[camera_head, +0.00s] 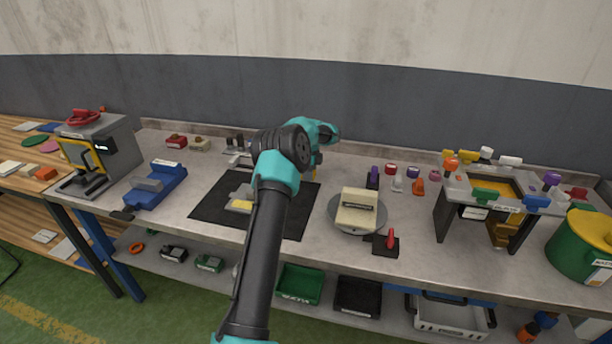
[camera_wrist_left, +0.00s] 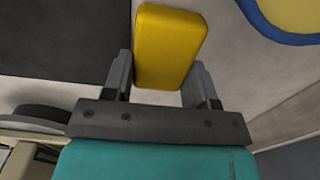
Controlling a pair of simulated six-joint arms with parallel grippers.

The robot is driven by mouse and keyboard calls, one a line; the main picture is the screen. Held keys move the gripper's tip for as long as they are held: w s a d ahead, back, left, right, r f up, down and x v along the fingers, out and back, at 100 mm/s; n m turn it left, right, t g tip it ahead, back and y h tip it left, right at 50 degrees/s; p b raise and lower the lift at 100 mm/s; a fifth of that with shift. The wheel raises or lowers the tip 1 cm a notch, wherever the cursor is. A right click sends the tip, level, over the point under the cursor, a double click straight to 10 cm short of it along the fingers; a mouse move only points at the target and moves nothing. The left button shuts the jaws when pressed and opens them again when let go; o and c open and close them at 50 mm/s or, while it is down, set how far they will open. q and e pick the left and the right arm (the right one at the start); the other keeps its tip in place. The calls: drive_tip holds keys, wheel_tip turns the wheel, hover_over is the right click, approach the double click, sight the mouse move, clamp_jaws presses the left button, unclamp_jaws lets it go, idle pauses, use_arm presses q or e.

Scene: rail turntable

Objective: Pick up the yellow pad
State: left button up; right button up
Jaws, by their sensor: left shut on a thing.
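The yellow pad (camera_wrist_left: 168,45) is a rounded block in the left wrist view, upper middle. My left gripper (camera_wrist_left: 163,78) has one finger on each side of the pad's near end and is shut on it. In the head view my left arm reaches over the bench, and its wrist hides most of the gripper. A small yellow patch (camera_head: 314,159) shows just below the wrist there; I cannot tell for sure that it is the pad. My right gripper is in neither view.
A black mat (camera_head: 208,204) lies under my arm. Right of it, a cream block (camera_head: 357,211) stands on a round grey turntable (camera_head: 343,227), with a red-handled lever (camera_head: 389,241) beside it. A blue fixture (camera_head: 158,186) stands left and a green pot (camera_head: 572,256) far right.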

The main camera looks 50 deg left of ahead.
use_arm(q)
drive_tip(key=shift+r, duration=0.1)
drive_tip(key=shift+r, duration=1.8)
drive_tip(key=shift+s+d+f, duration=0.1)
drive_tip(key=shift+s+d, duration=0.1)
drive_tip(key=shift+d, duration=0.05)
drive_tip(key=s+d, duration=0.3)
drive_tip(key=s+d+r, duration=0.1)
drive_tip(key=s+d, duration=0.6)
drive_tip(key=d, duration=0.1)
drive_tip(key=shift+s+d+r, duration=0.15)
drive_tip(key=shift+d+r, duration=0.05)
